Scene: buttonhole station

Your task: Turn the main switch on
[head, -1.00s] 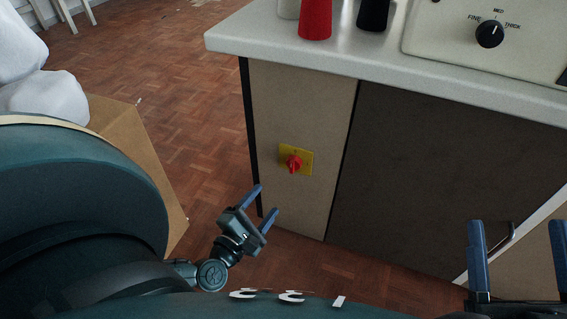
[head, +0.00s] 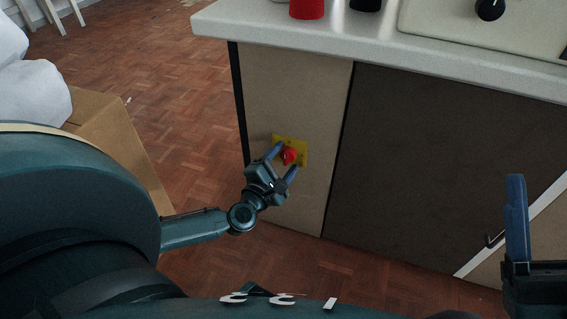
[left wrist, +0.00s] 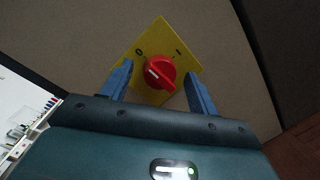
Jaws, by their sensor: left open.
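The main switch is a red rotary knob (head: 289,156) on a square yellow plate (head: 303,146), low on the beige cabinet panel. In the left wrist view the knob (left wrist: 162,78) carries a white line on its left side, the side of the "0" mark. The "I" mark is on the plate's (left wrist: 157,40) right side. My left gripper (head: 287,157) is open, its blue fingers on either side of the knob; contact cannot be told. My right gripper (head: 517,215) is at the right edge; only one finger shows.
The worktop (head: 330,40) overhangs the cabinet above the switch. A dark brown panel (head: 430,170) is to the right. A cardboard box (head: 120,150) with white bundles stands at left. Parquet floor (head: 185,110) is clear between box and cabinet.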

